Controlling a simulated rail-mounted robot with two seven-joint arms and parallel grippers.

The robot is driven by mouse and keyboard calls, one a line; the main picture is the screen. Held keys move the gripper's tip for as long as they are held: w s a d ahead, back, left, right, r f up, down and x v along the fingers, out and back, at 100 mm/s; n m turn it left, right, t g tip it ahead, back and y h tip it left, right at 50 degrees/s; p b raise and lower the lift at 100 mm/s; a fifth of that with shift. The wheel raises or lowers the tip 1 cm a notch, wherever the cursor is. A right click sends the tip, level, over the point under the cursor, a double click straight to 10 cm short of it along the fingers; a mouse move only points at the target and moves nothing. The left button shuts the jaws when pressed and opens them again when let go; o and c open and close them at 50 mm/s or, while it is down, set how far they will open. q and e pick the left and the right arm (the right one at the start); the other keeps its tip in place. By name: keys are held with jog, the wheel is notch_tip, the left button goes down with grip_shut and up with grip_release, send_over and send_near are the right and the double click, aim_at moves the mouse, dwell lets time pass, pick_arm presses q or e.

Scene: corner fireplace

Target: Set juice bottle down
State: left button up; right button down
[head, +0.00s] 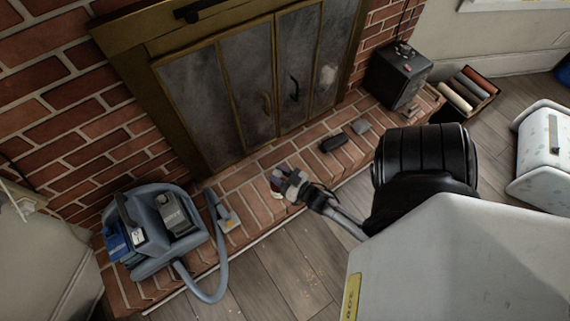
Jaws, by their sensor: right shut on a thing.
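My right arm reaches in from the lower right, and its gripper (288,187) is over the brick hearth (256,178) in front of the fireplace. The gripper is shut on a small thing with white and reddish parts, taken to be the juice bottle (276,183). Most of the bottle is hidden by the fingers, and it is too small to make out its shape. I cannot tell whether it touches the bricks or is held just above them. My left gripper is not in view.
A blue-grey cleaning machine (162,236) with a hose nozzle (225,213) stands left on the hearth. A small black object (333,143) and a grey one (360,126) lie behind the gripper. A black box (398,75) stands farther right. Bare bricks surround the gripper.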

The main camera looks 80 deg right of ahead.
jog(key=shift+w+d+f+b, duration=0.1)
jog(key=shift+w+f+b, duration=0.15)
jog(key=shift+f+b, duration=0.1)
jog(key=w+d+f+b, duration=0.2)
jog(key=w+f+b, duration=0.7)
jog(key=w+f, duration=0.1)
jog(key=shift+w+d+f+b, duration=0.2)
jog(key=shift+w+d+b, duration=0.1)
jog(key=shift+w+d, duration=0.1)
jog(key=c, duration=0.8)
grip_release()
jog(key=shift+o, duration=0.2)
